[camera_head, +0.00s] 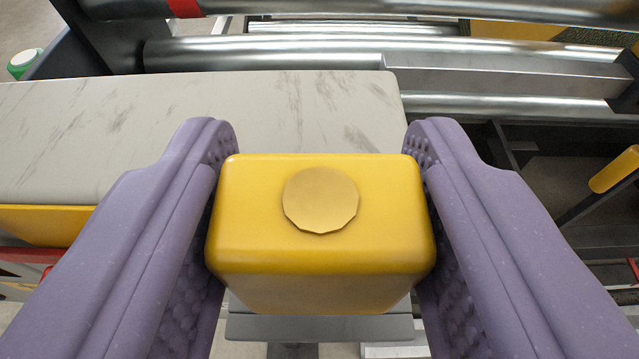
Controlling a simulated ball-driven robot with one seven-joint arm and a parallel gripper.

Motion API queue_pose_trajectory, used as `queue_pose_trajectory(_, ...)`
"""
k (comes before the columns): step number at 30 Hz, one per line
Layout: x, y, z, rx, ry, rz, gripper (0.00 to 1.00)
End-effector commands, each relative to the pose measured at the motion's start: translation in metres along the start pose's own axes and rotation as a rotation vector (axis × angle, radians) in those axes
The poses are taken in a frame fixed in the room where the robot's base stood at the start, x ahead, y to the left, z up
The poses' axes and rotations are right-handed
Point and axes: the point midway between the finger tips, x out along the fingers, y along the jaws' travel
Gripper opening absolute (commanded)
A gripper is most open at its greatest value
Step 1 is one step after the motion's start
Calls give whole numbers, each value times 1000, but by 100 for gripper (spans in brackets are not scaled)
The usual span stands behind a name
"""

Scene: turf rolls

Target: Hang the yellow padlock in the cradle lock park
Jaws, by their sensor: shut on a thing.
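The yellow padlock (320,255) is a rounded yellow block with a flat, many-sided brass disc on its face. It sits in the middle of the view. My gripper (320,200) has two purple, nubbed fingers that press on the padlock's left and right sides. My gripper is shut on it. The padlock's shackle is not visible. I cannot make out the cradle lock park for certain in this view.
A grey, scuffed panel (120,125) lies behind the padlock, with a yellow part under its left end. Shiny metal rollers (260,52) and a square metal bar (500,78) run across the back. A yellow cylinder (615,168) is at the right edge.

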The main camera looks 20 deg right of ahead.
Motion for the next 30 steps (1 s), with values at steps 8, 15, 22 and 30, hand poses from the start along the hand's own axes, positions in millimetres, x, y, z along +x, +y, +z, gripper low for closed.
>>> queue_pose_trajectory(8, 2, 0, 8, 0, 1, 0, 16)
queue_pose_trajectory(15, 4, 0, 13, 0, 1, 0, 16)
queue_pose_trajectory(22, 5, 0, 17, 0, 1, 0, 54)
queue_pose_trajectory(30, 5, 0, 17, 0, 0, 0, 79)
